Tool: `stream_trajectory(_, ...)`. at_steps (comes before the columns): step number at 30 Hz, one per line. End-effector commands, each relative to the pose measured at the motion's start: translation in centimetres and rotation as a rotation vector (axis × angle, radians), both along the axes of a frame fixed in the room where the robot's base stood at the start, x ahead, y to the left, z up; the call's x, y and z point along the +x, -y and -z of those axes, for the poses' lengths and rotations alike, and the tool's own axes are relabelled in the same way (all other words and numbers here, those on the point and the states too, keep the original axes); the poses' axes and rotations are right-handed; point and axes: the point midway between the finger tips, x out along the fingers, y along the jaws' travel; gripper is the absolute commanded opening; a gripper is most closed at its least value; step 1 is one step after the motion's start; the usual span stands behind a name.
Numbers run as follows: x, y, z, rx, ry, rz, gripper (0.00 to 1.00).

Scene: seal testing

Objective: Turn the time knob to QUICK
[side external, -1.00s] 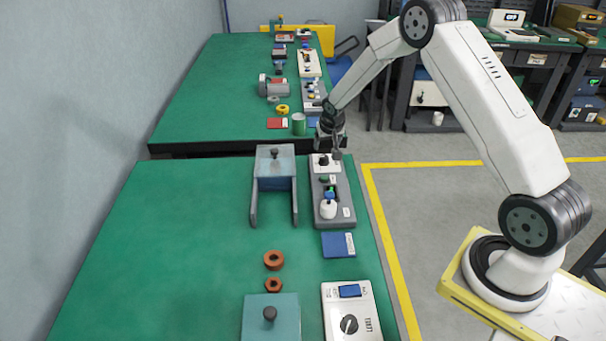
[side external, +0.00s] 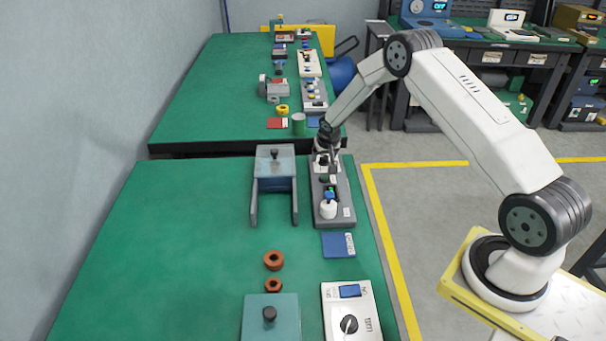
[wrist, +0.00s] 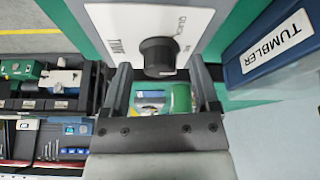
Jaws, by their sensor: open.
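The time knob (wrist: 158,57) is a black round knob on a white plate (wrist: 112,18) printed TIME and QUICK. In the wrist view it sits between the tips of my open gripper (wrist: 160,68), with a gap on both sides. I cannot tell its exact pointing. In the side view my gripper (side external: 327,168) is over the far end of the grey console (side external: 344,203) and hides most of the knob there. The console also carries a white round part (side external: 328,210) and a green and blue part (side external: 329,192).
A blue block labelled TUMBLER (wrist: 270,50) is beside the plate in the wrist view. A grey fixture (side external: 275,170) stands left of the console. A blue booklet (side external: 338,245) and a white timer box (side external: 350,310) lie nearer. The green table (side external: 180,240) is clear at left.

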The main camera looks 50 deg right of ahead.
Motion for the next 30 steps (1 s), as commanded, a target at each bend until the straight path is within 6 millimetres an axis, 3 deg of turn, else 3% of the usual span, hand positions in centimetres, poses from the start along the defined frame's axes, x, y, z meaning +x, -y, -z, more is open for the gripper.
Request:
stream_trajectory(7, 0.01, 0.01, 0.01, 0.0, 0.0, 0.0, 0.78)
stream_trajectory(12, 0.01, 0.01, 0.01, 0.0, 0.0, 0.0, 0.24)
stream_trajectory(14, 0.01, 0.01, 0.01, 0.0, 0.0, 0.0, 0.05)
stream_trajectory(15, 0.01, 0.01, 0.01, 0.0, 0.0, 0.0, 0.0)
stream_trajectory(30, -0.03, 0.03, -0.02, 0.0, -0.001, -0.035, 0.0)
